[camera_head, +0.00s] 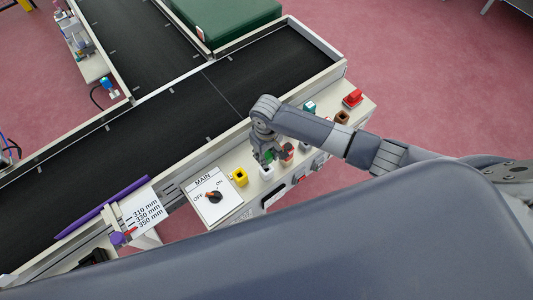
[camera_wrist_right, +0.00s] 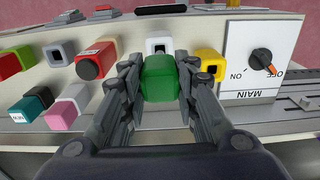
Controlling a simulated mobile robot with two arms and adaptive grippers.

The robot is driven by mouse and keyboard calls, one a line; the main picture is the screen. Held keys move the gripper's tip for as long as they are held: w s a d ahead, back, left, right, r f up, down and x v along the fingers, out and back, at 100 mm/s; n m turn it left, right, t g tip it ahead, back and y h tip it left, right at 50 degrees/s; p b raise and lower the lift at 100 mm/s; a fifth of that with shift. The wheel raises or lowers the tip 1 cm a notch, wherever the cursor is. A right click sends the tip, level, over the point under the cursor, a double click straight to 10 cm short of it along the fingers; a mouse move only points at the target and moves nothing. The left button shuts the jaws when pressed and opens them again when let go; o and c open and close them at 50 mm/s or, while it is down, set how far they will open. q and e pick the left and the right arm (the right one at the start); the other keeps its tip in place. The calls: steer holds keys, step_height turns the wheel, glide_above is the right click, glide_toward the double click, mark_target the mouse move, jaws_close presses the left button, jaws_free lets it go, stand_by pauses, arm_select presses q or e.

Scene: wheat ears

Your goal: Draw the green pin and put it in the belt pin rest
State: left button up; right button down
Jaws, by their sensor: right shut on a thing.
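My right gripper (camera_head: 266,156) is over the panel beside the conveyor, pointing down. It is shut on the green pin (camera_wrist_right: 160,78), which sits between both fingers in the wrist view. Only a little of the green pin (camera_head: 269,156) shows in the head view. A white square holder (camera_wrist_right: 159,45) is right by the green pin; it also shows below the gripper in the head view (camera_head: 266,173). I cannot tell whether the pin's lower end is clear of it. Which holder is the belt pin rest cannot be told. My left gripper is not in view.
A yellow holder (camera_head: 240,177) and the MAIN switch (camera_head: 214,196) are left of the gripper. The black conveyor belt (camera_head: 180,110) runs behind the panel.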

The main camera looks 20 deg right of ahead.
steer(key=shift+p, duration=0.75)
stand_by(0.6)
stand_by(0.3)
steer(key=shift+f+b, duration=2.05)
steer(key=shift+f, duration=1.25)
steer(key=c, duration=1.2)
jaws_free()
steer(key=shift+r, duration=0.1)
